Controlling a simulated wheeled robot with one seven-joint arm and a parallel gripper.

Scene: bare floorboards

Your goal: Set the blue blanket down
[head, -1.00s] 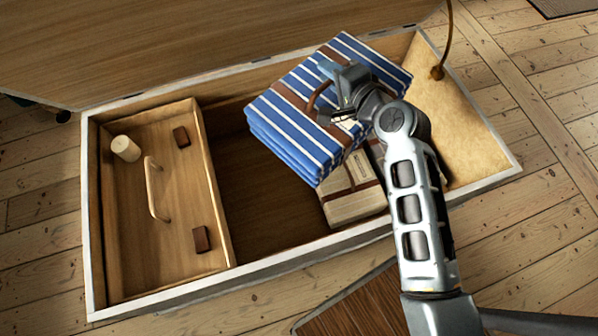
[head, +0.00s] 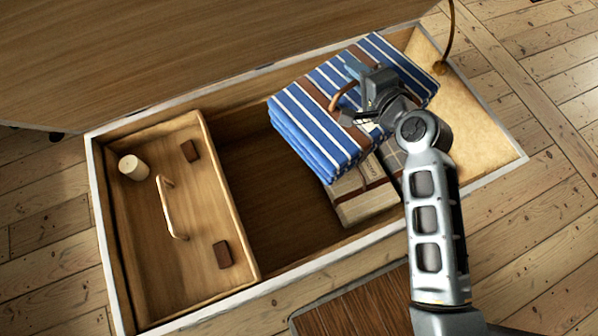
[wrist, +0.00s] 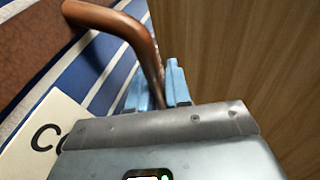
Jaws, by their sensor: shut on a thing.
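The blue blanket (head: 318,112) is a folded stack with white stripes, a brown strap and a brown handle. In the head view it is over the right part of an open wooden chest, above a pale strapped parcel (head: 362,193). My gripper (head: 352,88) is at the top of the blanket, shut on its brown handle. In the wrist view the handle (wrist: 128,28) runs down between the blue fingertips (wrist: 160,88), with the striped cloth (wrist: 85,75) to the left. Whether the blanket rests on the parcel or hangs just above it, I cannot tell.
The chest (head: 110,235) has a raised lid (head: 220,45) behind. The chest's middle floor (head: 265,215) is bare. A brown cord (head: 446,45) stands at the right.

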